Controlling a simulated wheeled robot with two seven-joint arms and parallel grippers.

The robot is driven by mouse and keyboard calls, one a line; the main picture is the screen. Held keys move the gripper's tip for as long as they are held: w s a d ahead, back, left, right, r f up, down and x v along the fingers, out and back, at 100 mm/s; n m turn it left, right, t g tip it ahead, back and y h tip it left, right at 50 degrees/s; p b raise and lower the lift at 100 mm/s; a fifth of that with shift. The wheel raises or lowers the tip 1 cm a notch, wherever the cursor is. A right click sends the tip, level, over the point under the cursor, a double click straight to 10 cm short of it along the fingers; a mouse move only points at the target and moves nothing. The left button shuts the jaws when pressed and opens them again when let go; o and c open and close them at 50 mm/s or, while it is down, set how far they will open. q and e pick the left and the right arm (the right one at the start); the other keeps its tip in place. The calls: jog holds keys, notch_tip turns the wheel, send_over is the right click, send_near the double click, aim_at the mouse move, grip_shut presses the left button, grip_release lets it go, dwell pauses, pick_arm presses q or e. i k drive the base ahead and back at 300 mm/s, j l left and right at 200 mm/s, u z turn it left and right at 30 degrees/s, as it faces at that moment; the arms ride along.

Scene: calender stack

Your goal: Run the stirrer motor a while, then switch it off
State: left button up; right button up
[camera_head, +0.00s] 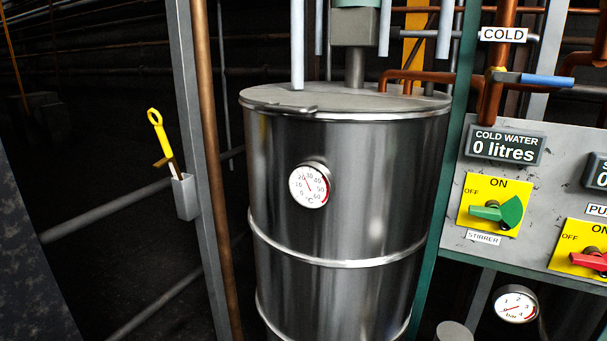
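The stirrer switch (497,213) is a green rotary knob on a yellow plate marked OFF at the left and ON at the top, with a STIRRER label (483,239) below. Its narrow end points left, on the OFF side, and its broad end is at the right. A steel tank (345,190) with a lid stands left of the panel. A grey shaft housing (354,28) rises from the lid, with a green part (356,3) above it cut off by the frame. Whether anything turns inside the tank is hidden. Neither gripper is in view.
The grey control panel (545,160) also carries a red knob (590,259) and a display reading 0 litres (504,146). A blue-handled valve (545,80) and copper pipes are above. A thermometer dial (310,185) is on the tank. A yellow tool (162,140) stands in a holder.

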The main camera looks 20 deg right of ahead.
aim_at(511, 211)
jog(key=z, duration=1.8)
